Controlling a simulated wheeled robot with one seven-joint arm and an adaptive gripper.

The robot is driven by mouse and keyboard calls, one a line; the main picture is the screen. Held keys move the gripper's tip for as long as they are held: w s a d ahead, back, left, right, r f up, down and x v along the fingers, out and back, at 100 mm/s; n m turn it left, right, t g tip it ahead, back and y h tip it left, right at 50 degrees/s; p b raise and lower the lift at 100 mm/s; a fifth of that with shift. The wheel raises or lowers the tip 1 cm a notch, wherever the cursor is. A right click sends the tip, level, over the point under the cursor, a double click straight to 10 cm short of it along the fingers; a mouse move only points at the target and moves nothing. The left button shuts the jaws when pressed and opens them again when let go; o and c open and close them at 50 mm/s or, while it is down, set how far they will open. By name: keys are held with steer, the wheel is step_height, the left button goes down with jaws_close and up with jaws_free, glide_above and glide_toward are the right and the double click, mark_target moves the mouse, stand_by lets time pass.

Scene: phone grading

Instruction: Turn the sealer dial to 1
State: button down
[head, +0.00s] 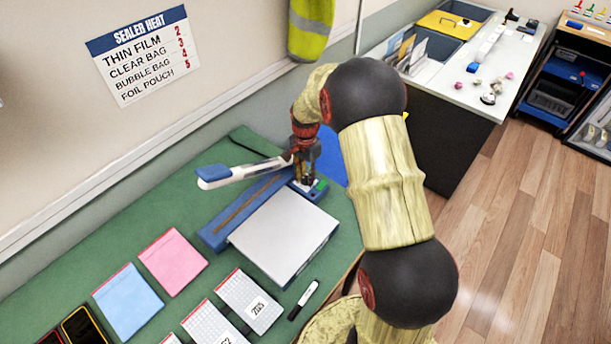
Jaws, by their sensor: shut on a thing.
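The sealer (222,235) is a long blue bar on the green table, with a white-and-blue lever (238,173) raised above it. A flat white plate (285,238) lies against its front side. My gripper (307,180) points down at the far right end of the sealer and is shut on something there. The fingers sit where the sealer's dial appears to be. The dial and its numbers are hidden by the fingers or too small to read, so its setting cannot be told.
A wall sign (145,55) lists sealer heat settings. Pink (173,261) and blue (128,301) pouches, grey labelled packs (250,301) and a black marker (303,300) lie in front. Another workbench (470,95) stands beyond my arm. A yellow vest (309,30) hangs behind.

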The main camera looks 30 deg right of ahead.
steer(key=shift+n, duration=0.3)
steer(key=n+p, duration=0.1)
steer(key=n, duration=0.1)
steer(key=shift+r+n, duration=0.1)
steer(key=shift+n, duration=0.2)
steer(key=n+p, duration=0.1)
steer(key=n, duration=0.2)
steer(key=shift+n, duration=0.4)
steer(key=n+p, duration=0.1)
steer(key=n, duration=0.2)
steer(key=shift+w+n+p, duration=0.1)
steer(key=shift+n+p, duration=0.35)
steer(key=shift+n, duration=1.55)
steer(key=c, duration=1.8)
jaws_free()
steer(key=shift+o, duration=0.2)
